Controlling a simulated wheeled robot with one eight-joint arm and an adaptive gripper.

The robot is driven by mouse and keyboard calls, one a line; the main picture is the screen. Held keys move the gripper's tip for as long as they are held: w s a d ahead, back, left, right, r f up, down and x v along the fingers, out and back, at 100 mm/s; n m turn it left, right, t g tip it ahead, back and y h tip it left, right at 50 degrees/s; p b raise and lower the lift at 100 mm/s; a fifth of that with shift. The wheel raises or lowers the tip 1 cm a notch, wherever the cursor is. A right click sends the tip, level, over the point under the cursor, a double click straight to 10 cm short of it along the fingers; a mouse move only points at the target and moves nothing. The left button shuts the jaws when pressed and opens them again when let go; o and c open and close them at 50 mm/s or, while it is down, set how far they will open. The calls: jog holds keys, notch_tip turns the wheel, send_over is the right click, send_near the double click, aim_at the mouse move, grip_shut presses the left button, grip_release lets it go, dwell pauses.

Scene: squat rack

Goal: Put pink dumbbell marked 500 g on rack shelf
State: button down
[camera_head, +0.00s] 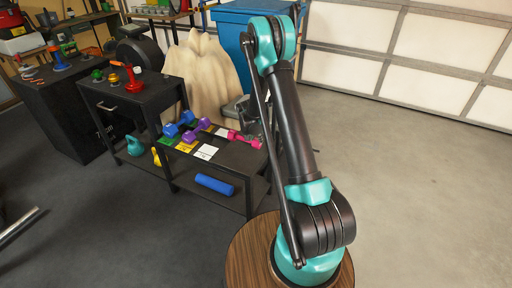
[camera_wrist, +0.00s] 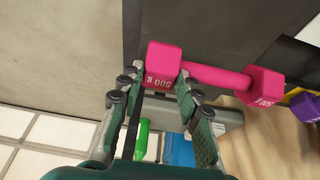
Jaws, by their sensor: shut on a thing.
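The pink dumbbell (camera_head: 244,139) is at the right end of the low black rack (camera_head: 235,161) in the head view. In the wrist view the pink dumbbell (camera_wrist: 215,76) lies across the upper middle, with "500 g" on its near head. My gripper (camera_wrist: 158,82) is shut on this near head, one finger on each side. In the head view my gripper is mostly hidden behind my arm. I cannot tell whether the dumbbell touches the rack top.
A purple dumbbell (camera_head: 197,131) and a blue dumbbell (camera_head: 178,123) lie left on the rack top, near white and yellow cards (camera_head: 206,152). A blue bin (camera_head: 232,35) stands behind. The floor at right is clear.

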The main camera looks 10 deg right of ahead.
aim_at(255, 143)
jog(key=shift+f, duration=2.55)
jog(key=c, duration=1.1)
grip_release()
jog(key=shift+o, duration=0.2)
jog(key=s+r+n, duration=0.1)
jog(key=s+r, duration=0.5)
jog(key=r, duration=0.4)
jog(key=s+r+n, duration=0.1)
jog(key=s+r, duration=0.5)
jog(key=r, duration=0.3)
jog(key=s+d+r+n+y, duration=0.1)
jog(key=s+r+n, duration=0.1)
jog(key=s, duration=1.1)
jog(key=s+r+n+y, duration=0.1)
jog(key=s+r+n, duration=0.1)
jog(key=s, duration=1.2)
jog(key=shift+s+d+r+n+t+y, duration=0.3)
jog(key=shift+d+r+n, duration=0.1)
jog(key=shift+n, duration=0.2)
